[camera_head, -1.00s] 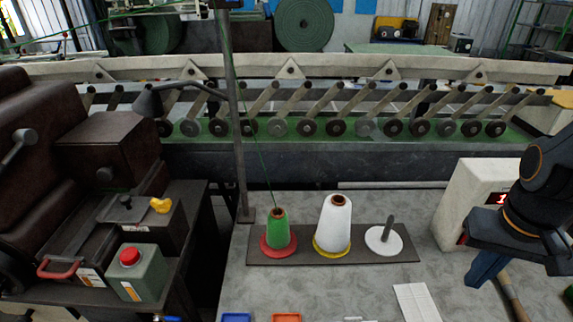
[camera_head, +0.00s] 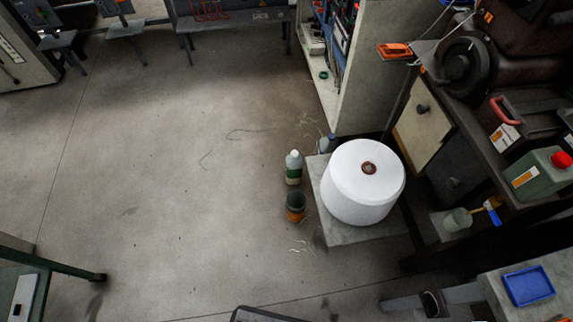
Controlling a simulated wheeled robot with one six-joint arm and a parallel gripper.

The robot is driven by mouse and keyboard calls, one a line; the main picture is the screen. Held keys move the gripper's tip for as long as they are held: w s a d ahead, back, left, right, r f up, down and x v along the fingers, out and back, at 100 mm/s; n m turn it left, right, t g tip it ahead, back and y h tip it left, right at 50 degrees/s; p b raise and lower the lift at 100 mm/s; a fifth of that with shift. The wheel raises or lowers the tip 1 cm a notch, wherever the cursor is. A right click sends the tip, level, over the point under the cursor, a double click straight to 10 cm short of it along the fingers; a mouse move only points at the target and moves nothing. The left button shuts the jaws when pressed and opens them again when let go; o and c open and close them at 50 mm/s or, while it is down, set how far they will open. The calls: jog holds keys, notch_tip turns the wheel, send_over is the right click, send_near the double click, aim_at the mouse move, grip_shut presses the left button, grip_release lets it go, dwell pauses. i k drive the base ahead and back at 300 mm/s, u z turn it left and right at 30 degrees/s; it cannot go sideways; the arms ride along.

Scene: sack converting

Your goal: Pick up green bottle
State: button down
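A small bottle (camera_head: 293,168) with a pale cap and a green lower band stands upright on the floor, near the middle of the view. It is just left of a large white spool (camera_head: 363,182). A green canister (camera_head: 541,173) with a red cap also shows, on the machine bench at the right edge. My gripper is not in view now, so its state and its place relative to the bottle are hidden.
A dark can with an orange band (camera_head: 296,206) stands just in front of the bottle. The spool rests on a low grey slab (camera_head: 322,188). A blue tray (camera_head: 528,286) lies on the table at lower right. Floor (camera_head: 150,190) to the left is wide and clear.

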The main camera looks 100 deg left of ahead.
aim_at(295, 160)
jog(key=k, duration=0.25)
jog(key=z, duration=1.05)
jog(key=i, duration=1.45)
jog(key=u, duration=5.6)
jog(key=i, duration=0.95)
jog(key=u, duration=0.45)
